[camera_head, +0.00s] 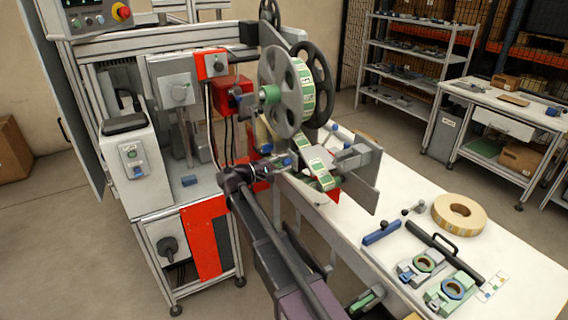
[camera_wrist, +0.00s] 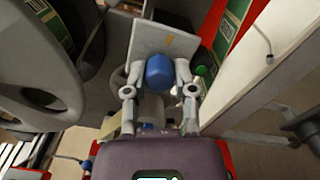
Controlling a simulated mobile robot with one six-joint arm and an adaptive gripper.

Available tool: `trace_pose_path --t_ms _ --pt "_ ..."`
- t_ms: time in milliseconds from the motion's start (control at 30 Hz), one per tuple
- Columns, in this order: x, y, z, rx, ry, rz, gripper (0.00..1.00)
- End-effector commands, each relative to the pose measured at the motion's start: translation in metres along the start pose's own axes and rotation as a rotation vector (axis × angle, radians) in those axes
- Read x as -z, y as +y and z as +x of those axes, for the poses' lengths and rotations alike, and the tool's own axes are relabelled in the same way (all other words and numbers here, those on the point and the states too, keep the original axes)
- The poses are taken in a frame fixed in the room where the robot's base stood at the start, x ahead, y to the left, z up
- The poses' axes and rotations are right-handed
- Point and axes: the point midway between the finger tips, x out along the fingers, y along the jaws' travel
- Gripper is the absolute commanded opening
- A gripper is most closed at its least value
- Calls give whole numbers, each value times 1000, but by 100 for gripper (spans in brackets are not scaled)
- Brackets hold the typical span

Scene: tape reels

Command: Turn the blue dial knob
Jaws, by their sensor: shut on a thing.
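The blue dial knob (camera_wrist: 160,72) sits in front of a grey plate in the wrist view. My gripper (camera_wrist: 159,80) has one finger on each side of it and is shut on it. In the head view my gripper (camera_head: 277,167) reaches the machine below the large reel, and a small blue spot there, the knob (camera_head: 287,161), shows beside the fingers. The knob's back and its mounting are hidden. I cannot tell how far it is turned.
A large grey reel with green-and-white label tape (camera_head: 284,90) hangs just above my gripper. The label web (camera_head: 320,172) runs close on the right. A white table (camera_head: 480,254) at the right holds a tape roll (camera_head: 459,215) and several tools.

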Motion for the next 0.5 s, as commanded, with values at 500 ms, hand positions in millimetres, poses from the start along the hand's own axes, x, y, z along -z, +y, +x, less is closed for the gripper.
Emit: trace_pose_path --t_ms 500 --pt "-1 1 1 0 -2 481 0"
